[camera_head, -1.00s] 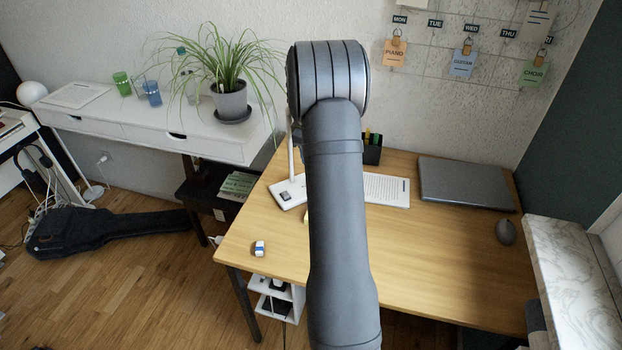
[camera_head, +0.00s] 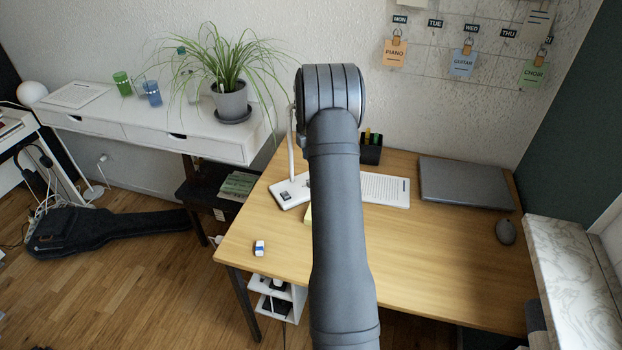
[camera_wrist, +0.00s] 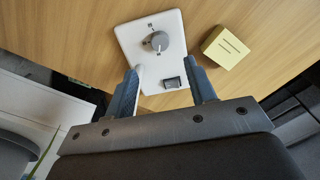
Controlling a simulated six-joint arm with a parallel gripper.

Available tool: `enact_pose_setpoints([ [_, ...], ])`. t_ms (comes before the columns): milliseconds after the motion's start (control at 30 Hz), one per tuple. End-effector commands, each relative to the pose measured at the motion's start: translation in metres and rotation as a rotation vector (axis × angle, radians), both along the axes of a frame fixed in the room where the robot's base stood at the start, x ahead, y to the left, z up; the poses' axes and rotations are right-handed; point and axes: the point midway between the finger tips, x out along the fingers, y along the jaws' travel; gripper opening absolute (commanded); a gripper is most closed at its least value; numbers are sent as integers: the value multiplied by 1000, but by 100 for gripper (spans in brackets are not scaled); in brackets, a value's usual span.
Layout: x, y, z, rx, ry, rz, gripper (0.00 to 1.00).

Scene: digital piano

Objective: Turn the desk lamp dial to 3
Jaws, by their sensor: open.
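The desk lamp's white base (camera_head: 291,192) stands on the left part of the wooden desk, its thin stem rising partly behind my arm. In the wrist view the white base (camera_wrist: 128,35) carries a round grey dial (camera_wrist: 169,40) with a light pointer mark and small markings around it that are too small to read. A dark rocker switch (camera_wrist: 172,83) sits nearer to me on the base. My gripper (camera_wrist: 164,77) is open and empty, its two blue-grey fingers spread either side of the switch, with the dial beyond the fingertips. In the head view my arm hides the gripper.
A yellow note block (camera_wrist: 227,47) lies beside the base. The front middle of the desk is clear.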

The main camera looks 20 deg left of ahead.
Motion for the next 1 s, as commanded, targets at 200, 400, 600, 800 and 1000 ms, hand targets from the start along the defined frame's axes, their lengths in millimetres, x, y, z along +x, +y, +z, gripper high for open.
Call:
enact_pose_setpoints([
  [200,0,0,-47,-2,3,-1,51],
  [400,0,0,-78,-1,1,-2,51],
  [600,0,0,-91,0,0,-2,51],
  [800,0,0,-92,-1,-1,-2,51],
  [1000,0,0,-92,0,0,-2,27],
])
